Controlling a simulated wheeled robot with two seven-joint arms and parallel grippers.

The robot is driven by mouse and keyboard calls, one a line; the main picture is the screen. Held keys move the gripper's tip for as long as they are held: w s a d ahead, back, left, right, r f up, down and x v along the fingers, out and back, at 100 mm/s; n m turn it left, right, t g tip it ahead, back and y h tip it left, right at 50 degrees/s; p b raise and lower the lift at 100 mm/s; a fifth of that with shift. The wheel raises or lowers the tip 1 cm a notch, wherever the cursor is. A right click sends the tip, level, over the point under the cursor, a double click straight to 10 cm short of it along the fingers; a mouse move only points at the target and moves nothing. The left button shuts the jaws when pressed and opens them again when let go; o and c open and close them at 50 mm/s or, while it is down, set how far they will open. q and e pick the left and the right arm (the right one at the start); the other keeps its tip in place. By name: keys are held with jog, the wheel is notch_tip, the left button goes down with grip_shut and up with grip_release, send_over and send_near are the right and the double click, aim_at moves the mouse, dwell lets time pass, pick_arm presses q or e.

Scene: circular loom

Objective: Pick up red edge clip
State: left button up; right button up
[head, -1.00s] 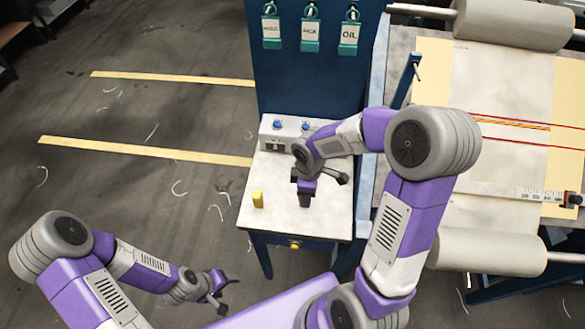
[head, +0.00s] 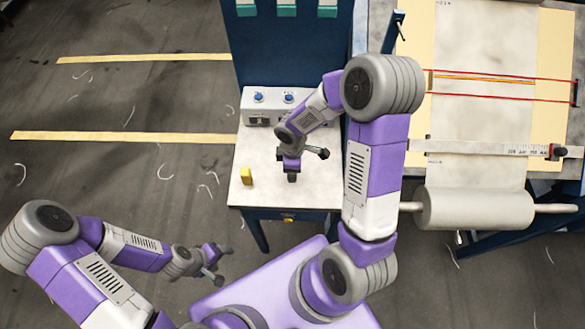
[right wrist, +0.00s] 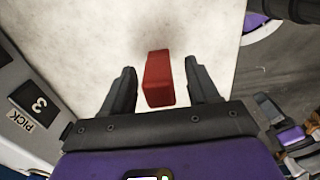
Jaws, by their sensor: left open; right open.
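The red edge clip (right wrist: 158,78) is a red block on the pale bench top. In the right wrist view it lies between the two dark fingers of my right gripper (right wrist: 160,88), with a gap on each side. The right gripper is open; I cannot tell how far above the bench top its fingertips are. In the head view my right gripper (head: 307,166) is over the bench, and the red clip cannot be made out there. My left gripper (head: 221,265) is open and empty, low in front of the bench, away from the clip.
A control box (head: 270,106) with blue buttons sits at the back. The loom's roller (head: 478,209) and ruler bar (head: 480,147) are to the right.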

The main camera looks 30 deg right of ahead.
jog(key=c, duration=1)
notch_tip(320, 180, up, 10)
jog(key=shift+p, duration=0.8)
jog(key=shift+c, duration=0.2)
